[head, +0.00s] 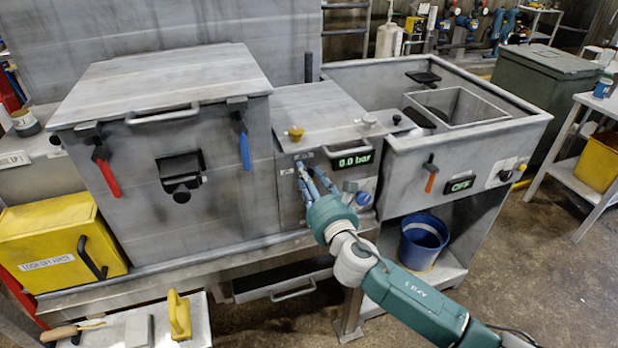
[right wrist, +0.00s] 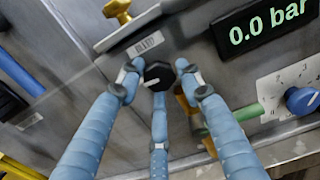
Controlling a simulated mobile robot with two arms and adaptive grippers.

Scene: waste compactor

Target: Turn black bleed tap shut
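The black tap (right wrist: 158,74) is a small dark knob with a white pointer mark, on the grey front panel below a small label. In the right wrist view the mark points to the left and slightly down. My right gripper (right wrist: 158,70) has its three blue fingers around the knob, one on each side and one below. The side fingertips are very close to it; whether they touch it I cannot tell. My left gripper is not in view.
A display (head: 352,159) reading 0.0 bar is right of the tap. A yellow knob (head: 295,133) is above it. A blue knob (right wrist: 302,99) is at the lower right. A blue-handled lever (head: 244,150) is to the left. A blue bucket (head: 424,241) stands below right.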

